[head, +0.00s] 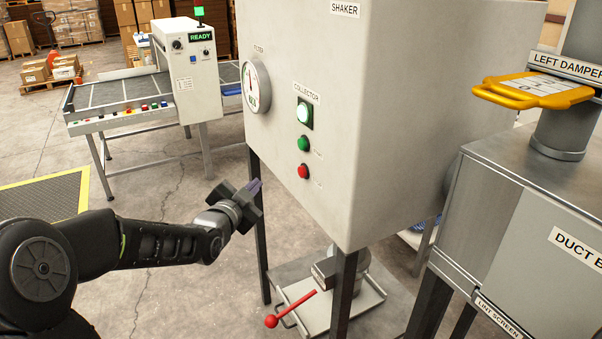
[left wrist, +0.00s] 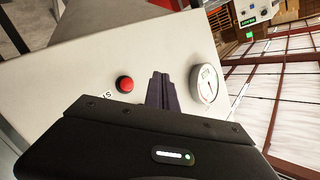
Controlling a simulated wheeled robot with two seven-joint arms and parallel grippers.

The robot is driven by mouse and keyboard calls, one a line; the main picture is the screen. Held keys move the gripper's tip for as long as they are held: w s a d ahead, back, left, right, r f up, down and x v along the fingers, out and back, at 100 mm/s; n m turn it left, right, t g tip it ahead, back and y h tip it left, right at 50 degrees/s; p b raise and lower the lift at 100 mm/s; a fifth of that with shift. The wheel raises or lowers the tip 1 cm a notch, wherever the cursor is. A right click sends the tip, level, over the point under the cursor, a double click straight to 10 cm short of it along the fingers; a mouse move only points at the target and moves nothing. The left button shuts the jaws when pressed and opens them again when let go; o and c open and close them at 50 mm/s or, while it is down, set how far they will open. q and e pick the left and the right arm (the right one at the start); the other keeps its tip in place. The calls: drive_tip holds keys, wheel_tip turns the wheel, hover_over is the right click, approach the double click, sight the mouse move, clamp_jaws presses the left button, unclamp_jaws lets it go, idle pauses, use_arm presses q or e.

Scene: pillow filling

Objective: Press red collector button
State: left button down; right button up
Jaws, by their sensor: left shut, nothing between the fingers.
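My left gripper (head: 255,187) is shut and empty, left of the red button and slightly lower in the head view. In the left wrist view the red button (left wrist: 125,84) shows left of the closed fingers (left wrist: 160,88). I cannot tell how far the fingertips are from the panel. The green button and lamp are not visible in the left wrist view. My right gripper is not in view.
A round filter gauge (head: 257,87) sits at the panel's left edge. A red-knobbed lever (head: 271,321) is low under the cabinet. A metal duct box (head: 530,215) with a yellow-handled damper (head: 520,90) stands right. A conveyor (head: 120,95) is behind; open floor lies left.

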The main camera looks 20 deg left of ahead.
sight(302, 172)
use_arm(q)
drive_tip(key=w+d+p, duration=0.1)
drive_tip(key=w+d, duration=0.4)
drive_tip(key=w, duration=0.1)
drive_tip(key=shift+w+d+p, duration=0.25)
drive_tip(key=shift+d+p, duration=0.1)
idle(0.3)
idle(0.3)
idle(1.6)
drive_tip(key=shift+w+d+b, duration=0.3)
